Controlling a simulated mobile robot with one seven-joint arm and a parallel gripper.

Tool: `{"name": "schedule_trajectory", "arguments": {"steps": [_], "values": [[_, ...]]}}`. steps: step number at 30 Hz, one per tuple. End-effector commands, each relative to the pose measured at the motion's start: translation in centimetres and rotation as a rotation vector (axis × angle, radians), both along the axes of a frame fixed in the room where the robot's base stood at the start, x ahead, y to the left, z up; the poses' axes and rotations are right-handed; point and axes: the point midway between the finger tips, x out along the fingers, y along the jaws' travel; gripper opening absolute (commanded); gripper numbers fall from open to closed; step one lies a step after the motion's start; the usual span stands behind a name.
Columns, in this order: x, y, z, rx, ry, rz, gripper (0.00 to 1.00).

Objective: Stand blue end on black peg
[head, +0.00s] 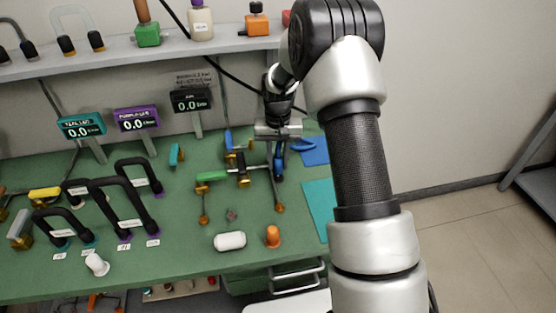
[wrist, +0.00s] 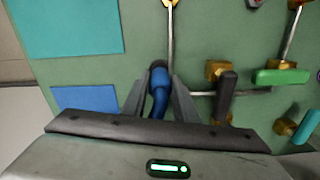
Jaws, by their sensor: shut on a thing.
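My gripper (wrist: 160,92) is shut on a blue piece (wrist: 160,100), a bent blue tube-like part with a dark end (wrist: 158,71). In the head view the blue piece (head: 279,166) hangs below my gripper, over the right part of the green bench. A thin metal rod with a brass end runs just beyond the dark end in the wrist view. I cannot tell whether they touch. A black upright handle (wrist: 227,92) on a brass fitting stands right of my fingers in the wrist view. It also shows in the head view (head: 243,168). I cannot make out a separate black peg.
A green handle (wrist: 282,76) and a teal handle (wrist: 306,127) are farther right in the wrist view. Blue (wrist: 85,98) and teal (wrist: 70,28) mats lie left. Black arched tubes (head: 120,205), a white capsule (head: 230,241) and an orange piece (head: 272,236) occupy the bench.

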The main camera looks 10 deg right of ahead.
Motion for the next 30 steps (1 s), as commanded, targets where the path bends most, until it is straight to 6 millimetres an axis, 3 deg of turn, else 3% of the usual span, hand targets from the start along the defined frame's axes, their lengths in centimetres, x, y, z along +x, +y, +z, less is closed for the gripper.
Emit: {"name": "schedule_trajectory", "arguments": {"steps": [26,27,30], "values": [[0.0,0.0,-2.3,0.000,0.000,0.000,0.04],[0.0,0.0,-2.1,0.000,0.000,0.000,0.33],[0.0,0.0,-2.1,0.000,0.000,0.000,0.48]]}}
